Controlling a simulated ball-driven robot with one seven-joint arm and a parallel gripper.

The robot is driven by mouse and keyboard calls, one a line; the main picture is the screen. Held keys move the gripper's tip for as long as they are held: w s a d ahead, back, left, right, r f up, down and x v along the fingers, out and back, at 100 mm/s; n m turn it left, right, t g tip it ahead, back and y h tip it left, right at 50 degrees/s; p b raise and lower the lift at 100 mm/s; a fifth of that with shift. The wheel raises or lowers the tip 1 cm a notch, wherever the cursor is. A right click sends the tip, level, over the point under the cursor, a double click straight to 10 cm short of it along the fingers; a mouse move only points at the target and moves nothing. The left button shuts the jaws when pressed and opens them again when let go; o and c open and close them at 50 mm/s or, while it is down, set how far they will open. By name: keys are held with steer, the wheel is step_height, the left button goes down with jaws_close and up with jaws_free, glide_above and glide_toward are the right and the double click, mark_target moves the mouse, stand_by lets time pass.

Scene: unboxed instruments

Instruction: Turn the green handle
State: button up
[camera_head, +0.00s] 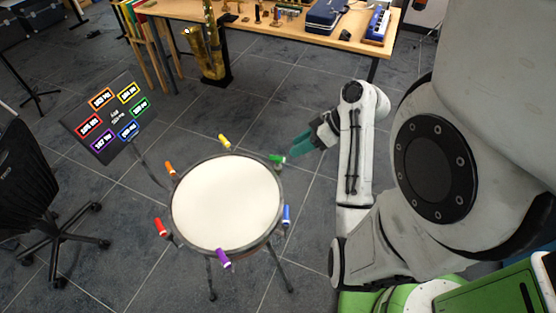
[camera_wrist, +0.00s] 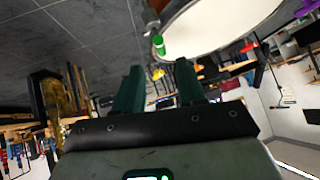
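The green handle (camera_head: 277,158) sticks out from the drum's rim at its upper right in the head view. In the wrist view the green handle (camera_wrist: 158,46) shows just beyond the fingertips, in line with the gap between them. My gripper (camera_head: 300,147) is just right of the handle in the head view, pointing towards it. In the wrist view the two teal fingers of my gripper (camera_wrist: 158,66) stand apart with nothing held between them. Whether a fingertip touches the handle cannot be told.
The round white drum (camera_head: 227,202) carries other handles: yellow (camera_head: 225,141), orange (camera_head: 170,168), red (camera_head: 160,227), purple (camera_head: 223,258) and blue (camera_head: 286,215). A sign with coloured labels (camera_head: 115,118) stands at left. A table (camera_head: 285,36) with instruments is behind.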

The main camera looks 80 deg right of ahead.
mark_target(279, 157)
steer(key=shift+b+x, duration=2.6)
steer(key=shift+x, duration=1.9)
steer(key=shift+a, duration=0.1)
steer(key=shift+c, duration=0.5)
jaws_close()
